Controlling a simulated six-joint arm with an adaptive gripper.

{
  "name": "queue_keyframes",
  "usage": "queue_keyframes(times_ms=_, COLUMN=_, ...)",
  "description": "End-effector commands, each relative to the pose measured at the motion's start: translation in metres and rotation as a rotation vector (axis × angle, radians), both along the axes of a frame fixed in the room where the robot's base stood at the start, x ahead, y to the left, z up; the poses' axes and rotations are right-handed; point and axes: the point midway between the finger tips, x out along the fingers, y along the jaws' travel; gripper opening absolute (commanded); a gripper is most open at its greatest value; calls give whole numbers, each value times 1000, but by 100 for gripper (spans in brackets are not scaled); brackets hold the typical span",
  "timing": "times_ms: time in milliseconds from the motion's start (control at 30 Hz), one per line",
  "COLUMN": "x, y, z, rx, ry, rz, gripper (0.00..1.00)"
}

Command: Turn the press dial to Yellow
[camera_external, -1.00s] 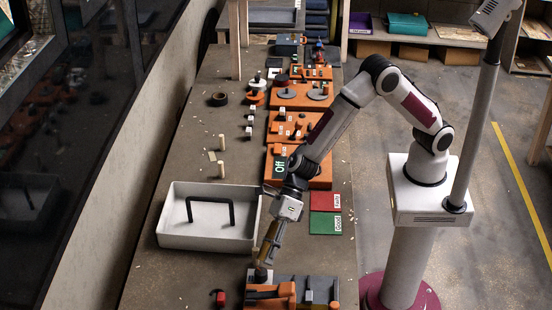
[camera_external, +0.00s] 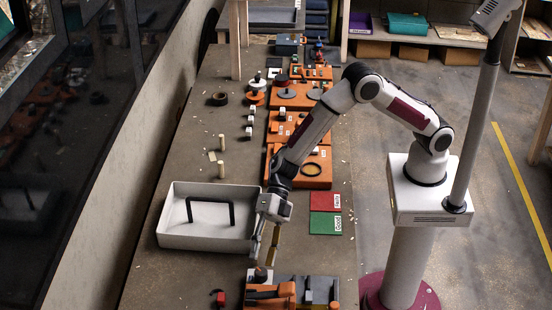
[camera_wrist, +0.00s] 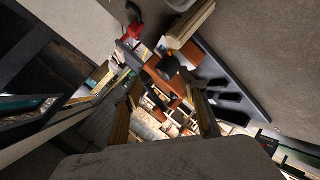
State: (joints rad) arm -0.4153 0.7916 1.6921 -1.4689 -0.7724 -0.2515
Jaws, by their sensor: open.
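The press (camera_external: 318,290), orange and grey, stands at the near end of the bench. A dark round knob (camera_external: 260,271), which looks like its dial, sits on a pale plate at the press's back left. The knob also shows in the wrist view (camera_wrist: 168,68), between and beyond the fingers. My gripper (camera_external: 263,259) is open just above the knob, pointing down, with its fingers apart and nothing seen between them. The open fingers also show in the wrist view (camera_wrist: 168,88). The dial's colour marks and setting are too small to read.
A white tray (camera_external: 168,236) with a black handle-shaped part (camera_external: 190,212) lies to the left. A small red object (camera_external: 220,298) lies left of the press. Red (camera_external: 325,201) and green (camera_external: 325,224) mats lie right of my gripper. Orange fixtures (camera_external: 288,95) line the bench behind.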

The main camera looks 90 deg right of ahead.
Motion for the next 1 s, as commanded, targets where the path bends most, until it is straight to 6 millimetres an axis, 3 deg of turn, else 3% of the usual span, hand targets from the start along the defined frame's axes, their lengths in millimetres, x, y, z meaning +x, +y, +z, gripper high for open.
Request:
queue_keyframes(times_ms=700, x=2, y=-22, z=-6, rx=211, ry=702, rz=-248, gripper=42)
queue_keyframes(times_ms=1000, x=2, y=-28, z=-6, rx=245, ry=873, rz=-299, gripper=42)
